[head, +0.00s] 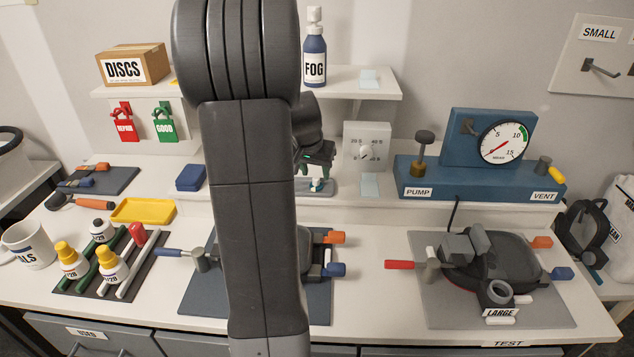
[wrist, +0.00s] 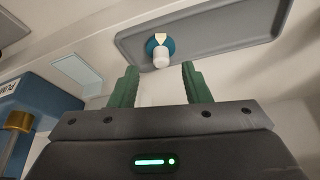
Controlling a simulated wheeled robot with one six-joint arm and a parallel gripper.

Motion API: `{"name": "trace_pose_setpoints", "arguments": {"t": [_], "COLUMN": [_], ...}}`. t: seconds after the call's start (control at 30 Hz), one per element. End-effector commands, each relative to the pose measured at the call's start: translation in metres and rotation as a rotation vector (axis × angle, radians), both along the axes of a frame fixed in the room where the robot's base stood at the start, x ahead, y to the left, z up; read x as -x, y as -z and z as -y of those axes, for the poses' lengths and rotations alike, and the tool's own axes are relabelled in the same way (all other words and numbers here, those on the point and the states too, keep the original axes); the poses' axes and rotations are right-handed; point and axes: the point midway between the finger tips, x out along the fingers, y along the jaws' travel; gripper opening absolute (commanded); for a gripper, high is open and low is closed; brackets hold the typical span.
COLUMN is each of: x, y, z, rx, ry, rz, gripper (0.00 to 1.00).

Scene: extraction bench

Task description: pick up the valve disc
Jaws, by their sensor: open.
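The valve disc (wrist: 160,46), a small teal round piece with a white stem, is on a grey tray (wrist: 215,28) at the top of the wrist view. In the head view the tray (head: 328,191) lies on the raised back ledge, partly hidden by my arm, with the small disc (head: 317,185) on it. My gripper (wrist: 160,72) is open with nothing between its green fingers. In the wrist view the stem shows just beyond the gap between the fingertips. In the head view my gripper (head: 318,172) is just above the disc; contact cannot be told.
Right of the tray are a white dial box (head: 367,147) and the blue pump stand (head: 480,178). A blue block (head: 191,177) lies to the left. A shelf (head: 355,88) with a FOG bottle (head: 314,50) overhangs behind. Two dark mask-like units lie on front mats, one largely behind my arm.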

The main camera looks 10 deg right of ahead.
Motion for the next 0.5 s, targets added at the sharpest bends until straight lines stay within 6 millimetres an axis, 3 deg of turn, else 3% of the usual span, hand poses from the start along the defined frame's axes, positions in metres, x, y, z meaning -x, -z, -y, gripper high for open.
{"name": "trace_pose_setpoints", "arguments": {"t": [0.2,0.5], "x": [-0.008,-0.009], "y": [0.022,0.026], "z": [0.004,0.005], "rx": [0.0,-0.001], "ry": [0.0,0.0], "rz": [-0.002,0.0], "gripper": [0.43,0.43]}}
